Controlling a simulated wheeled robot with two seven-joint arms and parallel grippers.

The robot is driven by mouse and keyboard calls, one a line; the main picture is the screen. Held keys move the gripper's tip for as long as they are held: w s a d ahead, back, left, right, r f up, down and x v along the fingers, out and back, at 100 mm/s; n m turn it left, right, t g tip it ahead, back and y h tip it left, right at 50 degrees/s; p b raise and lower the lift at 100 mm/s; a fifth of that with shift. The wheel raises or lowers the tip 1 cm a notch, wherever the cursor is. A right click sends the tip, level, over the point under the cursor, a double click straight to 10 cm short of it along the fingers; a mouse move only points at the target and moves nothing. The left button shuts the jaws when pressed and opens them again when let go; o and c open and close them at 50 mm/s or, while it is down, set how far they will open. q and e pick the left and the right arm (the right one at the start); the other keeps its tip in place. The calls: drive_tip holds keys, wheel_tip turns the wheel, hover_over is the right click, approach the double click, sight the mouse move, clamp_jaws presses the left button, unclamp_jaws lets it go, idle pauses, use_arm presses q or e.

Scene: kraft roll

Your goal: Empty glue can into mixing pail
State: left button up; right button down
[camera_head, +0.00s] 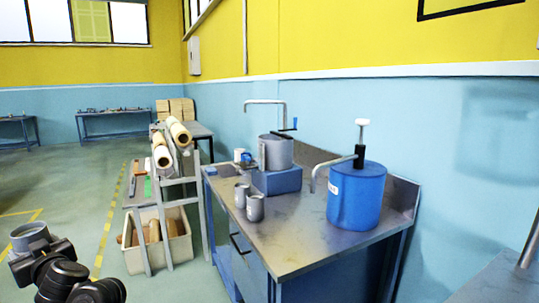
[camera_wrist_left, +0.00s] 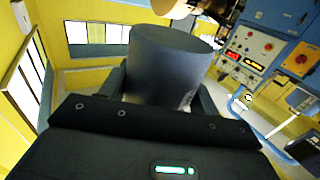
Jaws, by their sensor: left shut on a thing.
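My left gripper (camera_head: 38,250) is at the lower left of the head view, shut on a grey can (camera_head: 29,233). The can also fills the middle of the left wrist view (camera_wrist_left: 170,62), between the two dark fingers. Its contents cannot be made out. A grey metal pail (camera_head: 275,153) stands on a blue block on the workbench, with a bent pipe and a blue crank handle above it; it looks like the mixing pail. My held can is well to the left of the bench, apart from it. My right gripper is not in view.
The metal workbench (camera_head: 290,240) also bears a blue drum (camera_head: 356,196) with a pump and spout, and small grey cans (camera_head: 255,208). A rack with paper rolls (camera_head: 180,132) and a cream bin (camera_head: 180,250) stand between my left gripper and the bench. Floor is open at left.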

use_arm(q)
drive_tip(key=shift+r, duration=0.1)
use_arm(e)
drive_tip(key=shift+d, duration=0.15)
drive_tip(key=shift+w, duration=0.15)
